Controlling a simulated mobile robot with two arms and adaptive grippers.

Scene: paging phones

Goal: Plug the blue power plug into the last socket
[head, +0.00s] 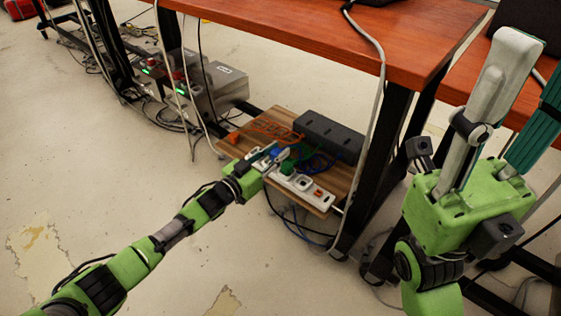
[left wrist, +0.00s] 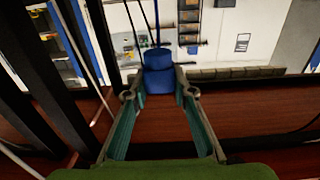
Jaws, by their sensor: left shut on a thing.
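My left gripper (head: 268,160) is shut on the blue power plug (left wrist: 158,78), which sits between its fingertips in the left wrist view. In the head view the blue plug (head: 277,152) shows small at the fingertips, partly hidden by them. A white power strip (head: 302,188) lies on a wooden board just below and right of this gripper. Its near end has an orange-red switch. The gripper hides part of the strip, so I cannot tell whether the plug touches a socket. My right gripper (head: 515,95) is raised at the right, open and empty, away from the strip.
The wooden board (head: 335,176) also carries a black box (head: 330,136) and orange, green and blue cables. An orange-topped desk (head: 340,40) with black legs stands above and behind. Grey boxes (head: 212,90) and loose cables lie further left. The floor (head: 70,165) at left is clear.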

